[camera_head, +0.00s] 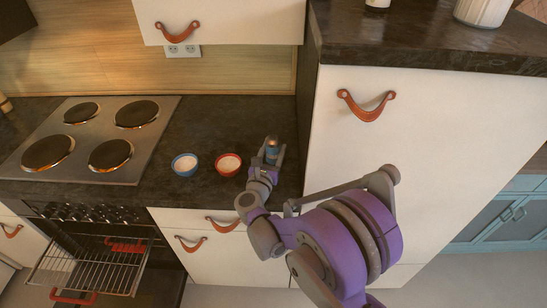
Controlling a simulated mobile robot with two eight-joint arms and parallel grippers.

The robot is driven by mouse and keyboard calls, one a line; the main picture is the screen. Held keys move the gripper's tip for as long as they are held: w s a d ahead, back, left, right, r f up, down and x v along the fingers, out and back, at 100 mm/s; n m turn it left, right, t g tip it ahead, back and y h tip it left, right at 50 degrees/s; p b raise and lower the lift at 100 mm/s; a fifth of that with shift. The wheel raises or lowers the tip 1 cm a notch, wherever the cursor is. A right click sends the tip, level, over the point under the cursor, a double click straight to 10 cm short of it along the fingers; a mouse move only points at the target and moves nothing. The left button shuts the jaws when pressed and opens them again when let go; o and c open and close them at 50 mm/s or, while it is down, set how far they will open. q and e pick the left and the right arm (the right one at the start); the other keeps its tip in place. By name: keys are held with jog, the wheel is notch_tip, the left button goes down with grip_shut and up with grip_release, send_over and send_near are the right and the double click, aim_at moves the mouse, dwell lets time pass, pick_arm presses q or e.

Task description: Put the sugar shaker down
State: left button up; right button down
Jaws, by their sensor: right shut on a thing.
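My right gripper (268,158) is over the dark countertop, just right of the red bowl. It is shut on a small upright object, which I take to be the sugar shaker (272,144); a brownish top and a bluish part show between the fingers. The fingers hide most of it. I cannot tell whether its base touches the countertop (215,120). My left gripper is not in view.
A red bowl (228,164) and a blue bowl (185,164), both with white contents, stand left of the gripper. A stove top (90,138) is further left. A tall white cabinet (420,150) rises close on the right. The counter behind the bowls is clear.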

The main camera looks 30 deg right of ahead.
aim_at(271, 162)
jog(key=shift+f, duration=1.45)
jog(key=shift+f, duration=0.1)
jog(key=c, duration=0.6)
grip_release()
jog(key=shift+f+b, duration=0.1)
jog(key=shift+b, duration=0.25)
jog(key=shift+c, duration=0.2)
jog(key=o, duration=0.4)
jog(key=shift+o, duration=0.2)
